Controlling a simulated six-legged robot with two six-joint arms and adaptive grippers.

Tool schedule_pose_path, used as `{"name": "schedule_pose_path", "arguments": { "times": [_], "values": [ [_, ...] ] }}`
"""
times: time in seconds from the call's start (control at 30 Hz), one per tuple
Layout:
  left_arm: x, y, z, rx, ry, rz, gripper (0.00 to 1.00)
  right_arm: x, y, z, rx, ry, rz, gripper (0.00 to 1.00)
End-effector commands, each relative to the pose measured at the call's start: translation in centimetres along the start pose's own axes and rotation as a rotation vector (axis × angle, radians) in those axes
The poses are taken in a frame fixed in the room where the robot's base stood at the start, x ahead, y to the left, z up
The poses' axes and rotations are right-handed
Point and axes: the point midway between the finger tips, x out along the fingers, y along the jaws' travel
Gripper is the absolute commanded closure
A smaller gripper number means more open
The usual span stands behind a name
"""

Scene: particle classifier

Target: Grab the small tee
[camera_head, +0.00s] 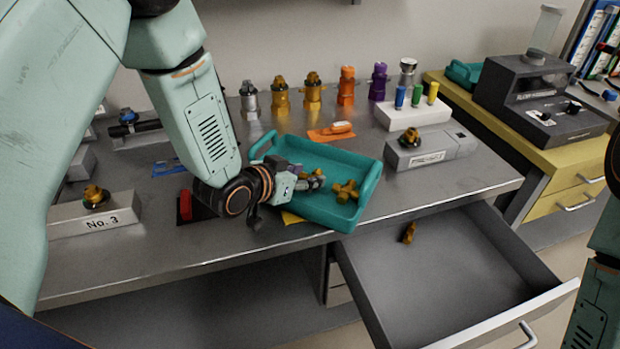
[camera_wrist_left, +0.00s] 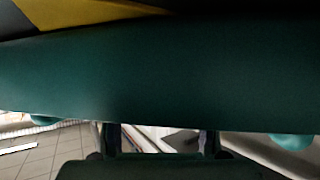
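A teal tray (camera_head: 372,187) sits on the grey bench and holds brass fittings. A brass fitting with several stubs (camera_head: 345,191) lies in its right part. Another brass piece (camera_head: 304,174) lies beside my left gripper (camera_head: 318,181) and is partly hidden by it. I cannot tell which is the small tee. My left gripper reaches over the tray's left side. In the left wrist view its two dark fingers (camera_wrist_left: 162,140) stand apart with nothing clear between them, and a dark teal surface (camera_wrist_left: 160,75) fills the view. My right gripper is out of view.
An open drawer (camera_head: 440,275) juts out below the bench with a small brass piece (camera_head: 409,232) in it. Grey blocks stand left, "No. 3" (camera_head: 105,215), and right (camera_head: 435,147). Several upright fittings (camera_head: 312,92) line the back. A dark machine (camera_head: 522,95) stands far right.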

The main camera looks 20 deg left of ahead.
Motion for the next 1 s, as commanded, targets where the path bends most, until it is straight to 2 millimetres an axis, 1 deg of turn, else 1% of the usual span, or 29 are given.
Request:
{"name": "schedule_pose_path", "arguments": {
  "times": [0.03,0.07,0.5,0.77,0.87,1.0],
  "values": [
    [0.0,0.0,0.0,0.0,0.0,0.0,0.59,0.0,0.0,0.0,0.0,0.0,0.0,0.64],
    [0.0,0.0,0.0,0.0,0.0,0.0,0.62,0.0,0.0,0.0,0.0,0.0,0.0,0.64],
    [0.0,0.0,0.1,0.0,-0.003,0.0,0.99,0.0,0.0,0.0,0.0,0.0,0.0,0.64],
    [-0.1,0.0,-0.1,0.0,-0.001,0.0,1.0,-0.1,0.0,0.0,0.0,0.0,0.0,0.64],
    [-0.6,0.0,-1.1,0.0,0.001,0.0,1.0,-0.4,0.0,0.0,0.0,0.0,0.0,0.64],
    [-1.9,-0.1,-3.6,0.001,0.005,-0.001,1.0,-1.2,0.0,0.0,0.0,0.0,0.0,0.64]
  ]
}}
